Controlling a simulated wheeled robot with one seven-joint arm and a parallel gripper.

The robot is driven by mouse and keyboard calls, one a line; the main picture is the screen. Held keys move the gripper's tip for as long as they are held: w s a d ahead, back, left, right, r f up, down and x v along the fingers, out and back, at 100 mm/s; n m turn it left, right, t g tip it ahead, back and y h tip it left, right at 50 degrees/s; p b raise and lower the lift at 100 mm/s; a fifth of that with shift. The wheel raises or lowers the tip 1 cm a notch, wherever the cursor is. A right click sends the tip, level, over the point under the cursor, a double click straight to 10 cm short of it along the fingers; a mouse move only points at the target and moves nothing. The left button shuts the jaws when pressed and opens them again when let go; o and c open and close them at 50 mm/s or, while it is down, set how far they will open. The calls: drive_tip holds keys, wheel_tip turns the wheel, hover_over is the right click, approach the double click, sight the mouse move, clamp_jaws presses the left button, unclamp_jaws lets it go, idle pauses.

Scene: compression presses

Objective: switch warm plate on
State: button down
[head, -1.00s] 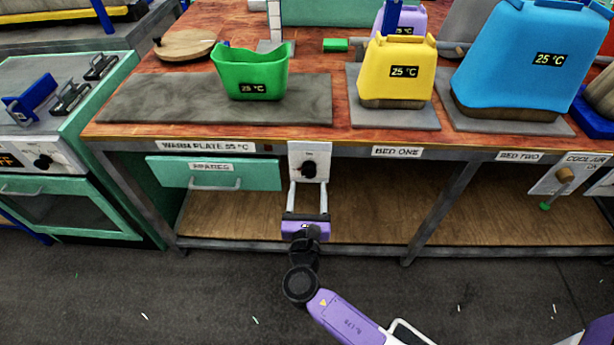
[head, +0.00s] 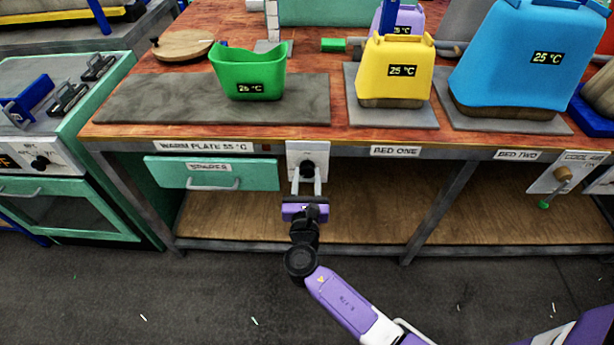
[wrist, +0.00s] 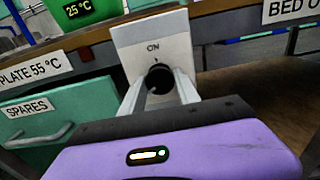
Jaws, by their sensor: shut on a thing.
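The warm plate (head: 130,103) is a dark grey slab on the bench, with the label "WARM PLATE 55 °C" on the edge below it. A white switch panel (head: 295,154) with a black knob (head: 308,166) hangs from the bench front. In the wrist view the panel (wrist: 152,35) reads "ON" above a small mark, and the knob (wrist: 159,80) sits below. My gripper (head: 308,178) is at the panel, its two fingers shut on the knob. The fingers hide the knob's sides, so its exact turn is unclear.
A green "SPARES" drawer (head: 240,175) with a handle is left of the panel. A yellow container (head: 398,68) and a blue container (head: 525,60) stand on grey pads to the right. The lower wooden shelf (head: 370,210) is bare.

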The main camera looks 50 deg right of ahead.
drive_tip(key=shift+f+m, duration=0.1)
drive_tip(key=shift+m, duration=0.2)
drive_tip(key=shift+m+b, duration=0.8)
drive_tip(key=shift+m, duration=0.1)
drive_tip(key=m+b, duration=0.2)
drive_tip(key=m, duration=0.1)
drive_tip(key=shift+f+m, duration=0.1)
drive_tip(key=shift+m, duration=0.2)
drive_tip(key=m+b, duration=0.5)
drive_tip(key=m, duration=0.1)
drive_tip(key=m+b, duration=0.5)
drive_tip(key=m, duration=0.1)
drive_tip(key=shift+f+m, duration=0.1)
drive_tip(key=shift+m, duration=0.2)
drive_tip(key=m+b, duration=0.4)
drive_tip(key=m, duration=0.1)
drive_tip(key=shift+r+m+b, duration=0.2)
drive_tip(key=shift+m+b, duration=0.1)
